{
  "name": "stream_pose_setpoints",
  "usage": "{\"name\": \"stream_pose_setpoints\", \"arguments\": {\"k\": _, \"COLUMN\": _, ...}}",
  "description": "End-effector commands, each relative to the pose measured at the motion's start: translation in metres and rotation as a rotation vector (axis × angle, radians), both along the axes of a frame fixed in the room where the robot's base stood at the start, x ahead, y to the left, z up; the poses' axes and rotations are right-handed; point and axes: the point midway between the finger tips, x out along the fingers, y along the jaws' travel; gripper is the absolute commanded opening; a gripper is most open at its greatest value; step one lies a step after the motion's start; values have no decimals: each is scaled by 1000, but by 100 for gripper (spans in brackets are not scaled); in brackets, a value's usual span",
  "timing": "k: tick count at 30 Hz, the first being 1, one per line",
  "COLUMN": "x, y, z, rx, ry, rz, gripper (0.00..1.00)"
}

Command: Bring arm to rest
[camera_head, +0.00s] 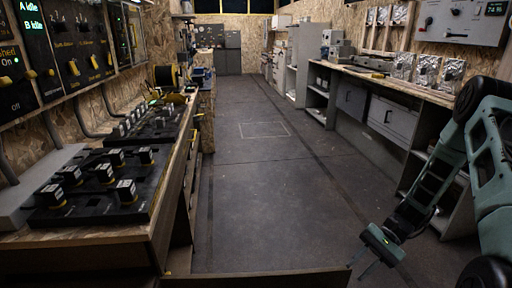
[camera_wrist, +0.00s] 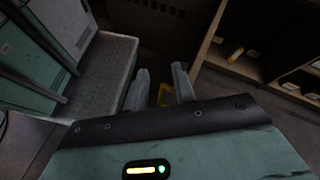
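My arm (camera_head: 440,165) is at the right of the head view, grey-green with dark joints, bent and reaching down toward the floor in front of the right-hand bench. My gripper (camera_head: 362,268) hangs at its lower end, low over the floor, pointing down. In the wrist view, the two grey fingers of my gripper (camera_wrist: 160,82) stand apart with a gap between them. They hold nothing that I can see. A small yellow thing (camera_wrist: 165,94) shows in the gap, seemingly beyond the fingers; I cannot tell what it is.
The left bench (camera_head: 160,235) carries black panels with several switch blocks (camera_head: 125,190). The right bench (camera_head: 400,87) has drawers and open shelves, close to my arm. A wooden shelf unit (camera_wrist: 240,65) shows in the wrist view. The aisle floor (camera_head: 265,185) between the benches is clear.

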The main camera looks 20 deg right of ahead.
Motion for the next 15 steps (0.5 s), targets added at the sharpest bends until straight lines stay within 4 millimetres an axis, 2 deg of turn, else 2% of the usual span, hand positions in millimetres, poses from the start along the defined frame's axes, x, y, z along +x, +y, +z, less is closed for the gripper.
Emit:
{"name": "stream_pose_setpoints", "arguments": {"k": 1, "x": 10, "y": 19, "z": 20, "rx": -52, "ry": -36, "rz": 110, "gripper": 26}}
{"name": "stream_pose_setpoints", "arguments": {"k": 7, "x": 23, "y": 92, "z": 83, "rx": -228, "ry": -189, "rz": 487, "gripper": 26}}
{"name": "stream_pose_setpoints", "arguments": {"k": 11, "x": 15, "y": 142, "z": 120, "rx": -330, "ry": -317, "rz": 726, "gripper": 26}}
{"name": "stream_pose_setpoints", "arguments": {"k": 15, "x": -8, "y": 191, "z": 155, "rx": -426, "ry": -482, "rz": 975, "gripper": 26}}
